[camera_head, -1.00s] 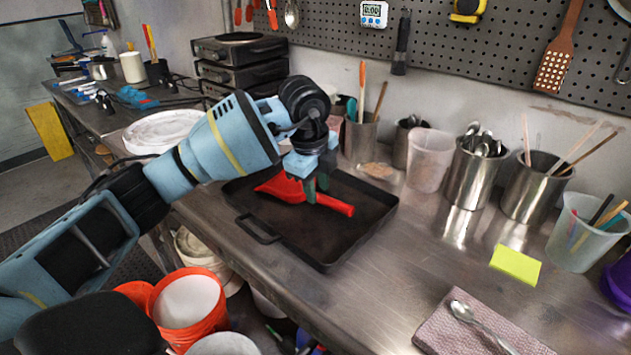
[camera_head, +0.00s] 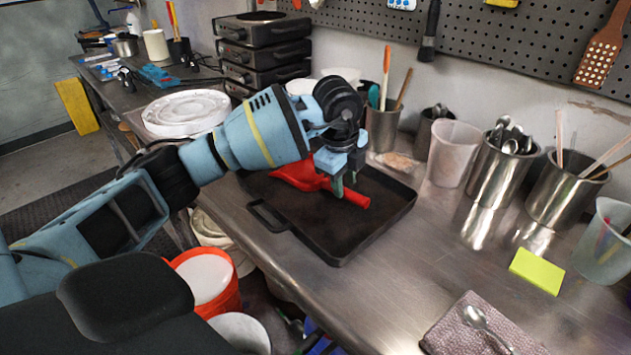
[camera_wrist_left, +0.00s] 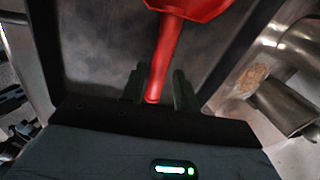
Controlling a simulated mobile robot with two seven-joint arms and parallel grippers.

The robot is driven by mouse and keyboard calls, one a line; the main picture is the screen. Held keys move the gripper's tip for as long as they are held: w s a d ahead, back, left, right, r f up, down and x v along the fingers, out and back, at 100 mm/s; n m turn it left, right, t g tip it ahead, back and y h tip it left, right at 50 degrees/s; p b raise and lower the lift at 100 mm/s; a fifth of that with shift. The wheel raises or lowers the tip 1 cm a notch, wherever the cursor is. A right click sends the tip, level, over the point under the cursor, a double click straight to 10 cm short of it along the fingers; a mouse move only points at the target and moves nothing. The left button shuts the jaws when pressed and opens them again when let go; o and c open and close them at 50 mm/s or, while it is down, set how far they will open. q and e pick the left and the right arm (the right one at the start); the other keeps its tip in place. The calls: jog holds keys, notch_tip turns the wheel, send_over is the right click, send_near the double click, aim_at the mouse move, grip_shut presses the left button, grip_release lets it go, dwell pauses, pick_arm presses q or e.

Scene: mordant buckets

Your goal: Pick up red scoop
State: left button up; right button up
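The red scoop (camera_head: 300,174) lies in a black tray (camera_head: 350,252) on the metal bench, its handle pointing right. My left gripper (camera_head: 345,184) is over the scoop's handle, pointing down. In the left wrist view the red handle (camera_wrist_left: 168,55) runs between the two dark fingers of my left gripper (camera_wrist_left: 160,85), with its end near the palm. The fingers look open, with a narrow gap beside the handle; firm contact is not visible. The scoop's bowl shows only partly at the top of that view. My right gripper is not in view.
Metal cups with utensils (camera_head: 499,170) and a clear plastic cup (camera_head: 453,155) stand behind and right of the tray. A yellow note (camera_head: 537,271) and a cloth with a spoon (camera_head: 470,330) lie to the right. An orange bucket (camera_head: 232,300) stands below the bench edge.

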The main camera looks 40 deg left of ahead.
aim_at(348, 191)
pick_arm(q)
jog(key=f, duration=0.4)
jog(key=shift+w+d, duration=0.35)
jog(key=shift+d, duration=0.05)
grip_shut()
jog(key=shift+r, duration=0.1)
notch_tip(348, 191, up, 10)
jog(key=shift+f, duration=0.1)
